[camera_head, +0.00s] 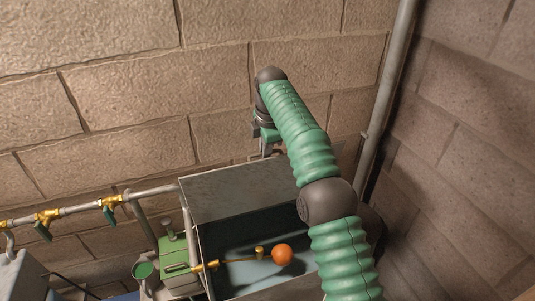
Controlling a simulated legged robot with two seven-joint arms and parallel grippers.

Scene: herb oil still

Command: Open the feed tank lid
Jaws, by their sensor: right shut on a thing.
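The feed tank (205,262) is a grey metal box at the bottom centre, against the brick wall. Its grey flat lid (232,190) is tilted up at the back, and the dark inside of the tank shows below it. An orange float ball (282,254) on a brass rod is visible in the tank opening. My right gripper (268,151) is at the lid's upper edge, shut on the lid; the exact contact is small and partly hidden. My green right arm covers the right part of the lid and tank. My left gripper is out of view.
A pipe with brass valves (47,215) runs along the wall at left. A vertical grey pipe (385,100) rises near the wall corner at right.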

